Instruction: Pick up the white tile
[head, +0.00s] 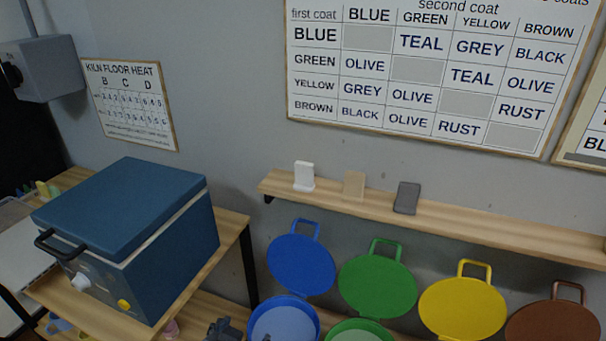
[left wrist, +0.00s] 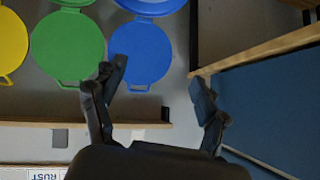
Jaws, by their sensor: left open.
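The white tile (head: 304,176) stands upright near the left end of the wall shelf (head: 430,216) in the head view. A tan tile (head: 354,184) and a grey tile (head: 407,198) stand to its right. My left gripper (left wrist: 157,75) is open and empty in the left wrist view, which looks upside down. A dark part at the bottom of the head view (head: 222,330) seems to be this gripper, below the shelf and apart from the tile. My right gripper is not in view.
A blue kiln (head: 130,235) with a black handle sits on a wooden table (head: 232,228) at the left. Blue (head: 301,265), green (head: 377,285), yellow (head: 462,309) and brown (head: 553,325) lids stand open below the shelf. Charts hang on the wall.

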